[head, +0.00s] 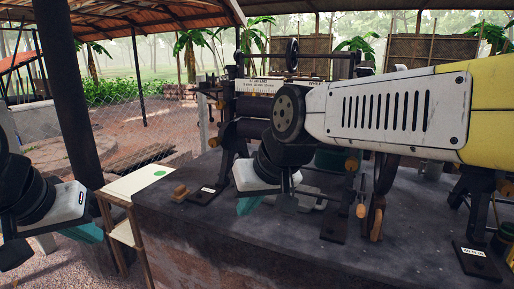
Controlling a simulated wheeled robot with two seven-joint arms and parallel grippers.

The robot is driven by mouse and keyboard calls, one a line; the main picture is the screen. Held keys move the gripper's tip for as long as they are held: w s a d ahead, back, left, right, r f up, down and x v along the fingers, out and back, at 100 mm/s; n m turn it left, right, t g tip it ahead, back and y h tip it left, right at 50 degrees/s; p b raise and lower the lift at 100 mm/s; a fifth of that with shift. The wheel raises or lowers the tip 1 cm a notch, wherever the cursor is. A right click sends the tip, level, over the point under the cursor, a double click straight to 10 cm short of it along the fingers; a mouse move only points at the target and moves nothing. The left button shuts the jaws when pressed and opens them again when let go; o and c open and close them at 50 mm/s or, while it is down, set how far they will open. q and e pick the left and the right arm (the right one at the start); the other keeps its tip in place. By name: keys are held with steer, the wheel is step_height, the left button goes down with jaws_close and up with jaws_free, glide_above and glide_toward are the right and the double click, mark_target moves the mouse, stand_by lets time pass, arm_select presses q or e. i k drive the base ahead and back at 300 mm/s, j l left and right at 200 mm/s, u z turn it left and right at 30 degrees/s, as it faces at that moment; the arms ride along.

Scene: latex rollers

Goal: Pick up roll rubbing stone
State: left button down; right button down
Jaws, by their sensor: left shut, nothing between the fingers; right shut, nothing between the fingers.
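A small brown block (180,192), which looks like the rubbing stone, lies on the dark worktop near its left end, beside a black plate with a white label. My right gripper (287,204) hangs from the wrist over the worktop, to the right of the block and apart from it. It is shut and empty. My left gripper (15,257) is low at the left edge, off the worktop and well left of the block. It is shut and empty, partly cut off by the frame.
The roller machine (262,104) stands on the worktop (240,246) behind my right arm, which hides much of it. A pale board (138,181) adjoins the left end. A dark post (68,85) rises at left. The worktop's front strip is clear.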

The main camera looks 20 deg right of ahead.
mark_target(181, 194)
steer(key=i+u, duration=0.3)
steer(key=i, duration=1.15)
